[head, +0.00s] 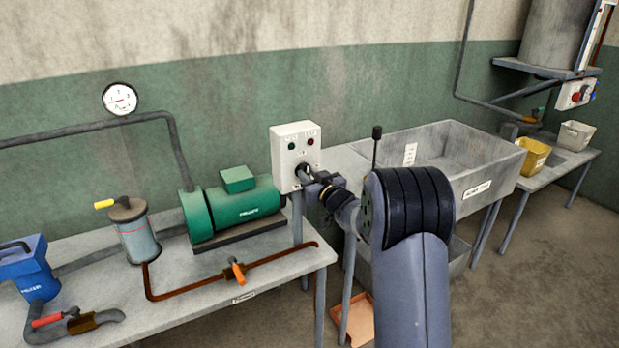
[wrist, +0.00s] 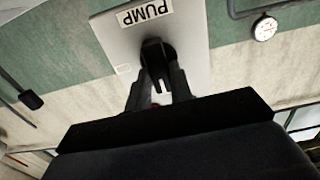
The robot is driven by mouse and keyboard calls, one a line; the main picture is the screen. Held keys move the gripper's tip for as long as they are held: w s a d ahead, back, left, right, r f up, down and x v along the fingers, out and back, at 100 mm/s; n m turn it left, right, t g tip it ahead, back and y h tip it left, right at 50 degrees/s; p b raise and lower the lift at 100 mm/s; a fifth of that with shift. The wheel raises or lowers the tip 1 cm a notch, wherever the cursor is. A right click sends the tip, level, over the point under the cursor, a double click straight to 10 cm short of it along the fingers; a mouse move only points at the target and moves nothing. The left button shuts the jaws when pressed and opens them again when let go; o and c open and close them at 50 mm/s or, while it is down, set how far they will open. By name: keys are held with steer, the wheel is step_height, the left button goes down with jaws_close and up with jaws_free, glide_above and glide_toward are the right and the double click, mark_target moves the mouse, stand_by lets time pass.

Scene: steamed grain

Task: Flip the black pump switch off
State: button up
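The white switch box (head: 294,146) stands on a post at the table's end, with two small dark indicators near its top. In the wrist view its face (wrist: 195,45) carries a PUMP label (wrist: 144,13), and the black pump switch (wrist: 155,55) sticks out below it. My gripper (head: 308,176) is right up at the lower part of the box. In the wrist view its two fingers (wrist: 158,82) flank the switch, with a narrow gap between them. Whether they grip it or only surround it cannot be told. The switch is mostly hidden in the head view.
A green motor pump (head: 235,205) sits on the table left of the box. A grey canister (head: 137,238), a blue container (head: 28,268) and an orange-handled valve (head: 236,270) are also there. A grey trough (head: 490,175) stands right, behind my arm. A round gauge (head: 120,98) hangs on the wall.

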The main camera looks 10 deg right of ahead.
steer(key=o, duration=0.4)
steer(key=b+v, duration=0.2)
steer(key=v, duration=0.8)
steer(key=shift+s+d, duration=0.1)
steer(key=shift+s, duration=0.3)
steer(key=shift+w, duration=0.1)
steer(key=p+x, duration=0.2)
steer(key=x, duration=0.9)
steer(key=shift+r+p, duration=0.1)
steer(key=shift+p, duration=0.2)
steer(key=shift+m+p, duration=0.4)
steer(key=shift+p, duration=0.05)
